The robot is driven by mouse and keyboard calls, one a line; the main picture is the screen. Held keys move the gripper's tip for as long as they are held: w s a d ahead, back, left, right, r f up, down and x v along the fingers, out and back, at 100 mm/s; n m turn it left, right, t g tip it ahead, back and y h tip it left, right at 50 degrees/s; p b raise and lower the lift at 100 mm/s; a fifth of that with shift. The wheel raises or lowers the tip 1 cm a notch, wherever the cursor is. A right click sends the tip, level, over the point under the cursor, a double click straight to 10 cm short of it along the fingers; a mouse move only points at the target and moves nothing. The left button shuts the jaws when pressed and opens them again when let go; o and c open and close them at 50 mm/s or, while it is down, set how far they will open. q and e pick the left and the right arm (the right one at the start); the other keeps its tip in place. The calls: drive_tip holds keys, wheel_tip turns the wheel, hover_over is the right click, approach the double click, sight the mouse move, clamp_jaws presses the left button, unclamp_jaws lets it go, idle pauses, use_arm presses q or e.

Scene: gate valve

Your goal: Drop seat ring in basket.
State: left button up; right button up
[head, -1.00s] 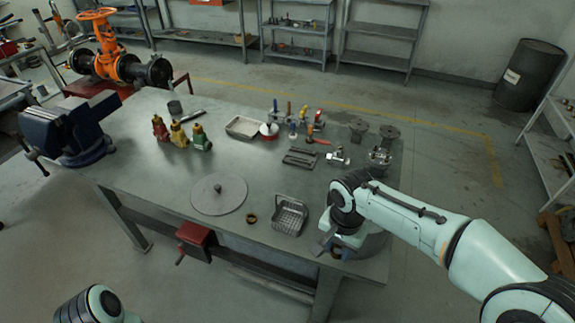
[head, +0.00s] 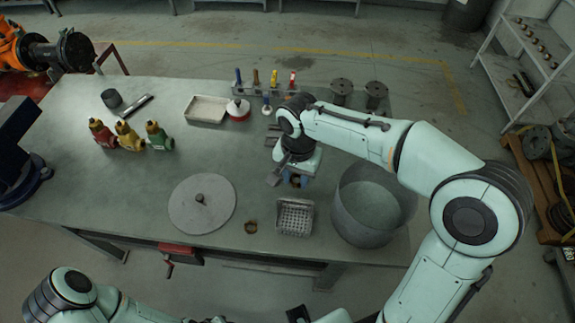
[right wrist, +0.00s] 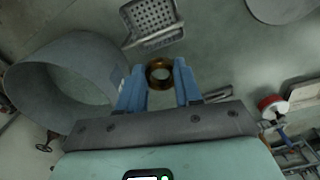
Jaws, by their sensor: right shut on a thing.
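My right gripper (head: 291,180) is above the bench, just behind the wire basket (head: 295,216) in the head view. In the right wrist view its blue fingers (right wrist: 160,84) are shut on a brown-gold seat ring (right wrist: 160,73). In the head view the held ring is mostly hidden by the gripper. The grey basket (right wrist: 152,20) shows beyond the ring in the wrist view; the ring is outside it. A second small brass ring (head: 251,227) lies on the bench left of the basket.
A large open grey cylinder (head: 352,226) stands right of the basket. A flat round disc (head: 202,204) lies to the left. The bench front left is clear.

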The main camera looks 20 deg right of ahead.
use_arm(q)
drive_tip(key=s+f+b, duration=0.3)
drive_tip(key=f+b, duration=0.3)
drive_tip(key=f, duration=0.1)
use_arm(e)
wheel_tip(320, 180, down, 10)
drive_tip(key=shift+s+r, duration=0.25)
idle(0.5)
use_arm(q)
drive_tip(key=shift+s, duration=0.1)
use_arm(e)
drive_tip(key=o, duration=1.1)
drive_tip(key=shift+r, duration=0.15)
